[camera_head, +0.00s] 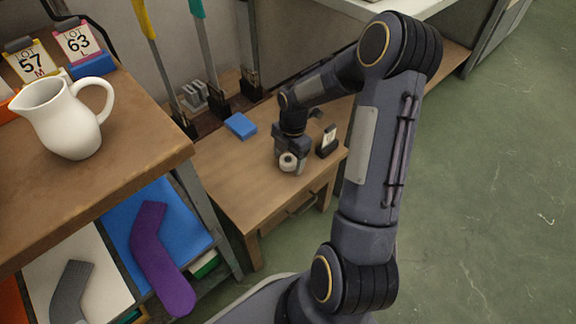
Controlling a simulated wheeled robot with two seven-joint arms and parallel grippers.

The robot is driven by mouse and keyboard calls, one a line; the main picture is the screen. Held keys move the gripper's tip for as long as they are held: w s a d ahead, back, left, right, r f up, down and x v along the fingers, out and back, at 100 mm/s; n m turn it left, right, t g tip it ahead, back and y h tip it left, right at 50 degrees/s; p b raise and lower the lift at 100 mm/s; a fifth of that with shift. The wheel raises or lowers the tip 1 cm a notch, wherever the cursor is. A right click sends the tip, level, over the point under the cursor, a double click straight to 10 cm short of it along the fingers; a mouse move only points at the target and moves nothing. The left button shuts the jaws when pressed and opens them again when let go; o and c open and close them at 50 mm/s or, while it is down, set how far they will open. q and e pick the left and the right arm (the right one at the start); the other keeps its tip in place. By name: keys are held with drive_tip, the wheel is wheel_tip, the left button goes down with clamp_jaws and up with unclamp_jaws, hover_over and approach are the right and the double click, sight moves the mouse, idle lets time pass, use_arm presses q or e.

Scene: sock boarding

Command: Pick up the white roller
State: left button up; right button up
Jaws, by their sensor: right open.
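The white roller (288,161) is on the low wooden table in the middle of the camera_head view. It looks like a small white ring or short cylinder with a darker centre. My right gripper (289,166) is right at it, pointing down from above, with its jaws open and the roller between or just in front of the fingers. The fingers are small and partly hidden, so contact cannot be made out. My left gripper is not in view.
On the low table (235,185), a blue block (241,125) lies left of the gripper and a black card holder (328,141) stands close on its right. A white pitcher (66,116) stands on the higher table at left. Purple (158,255) and grey (70,291) sock shapes lie below.

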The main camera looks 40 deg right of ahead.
sight(287, 160)
drive_tip(key=shift+r, duration=0.1)
drive_tip(key=shift+c, duration=0.2)
drive_tip(key=c, duration=1.1)
drive_tip(key=shift+o, duration=0.2)
drive_tip(key=shift+r+p, duration=0.3)
drive_tip(key=shift+r, duration=0.15)
wheel_tip(287, 160, up, 2)
drive_tip(key=shift+r+p, duration=0.2)
drive_tip(key=shift+p, duration=0.4)
drive_tip(key=s+r+p, duration=0.6)
drive_tip(key=s+r, duration=0.3)
drive_tip(key=s, duration=0.5)
drive_tip(key=shift+a+r, duration=0.25)
drive_tip(key=shift+r, duration=0.1)
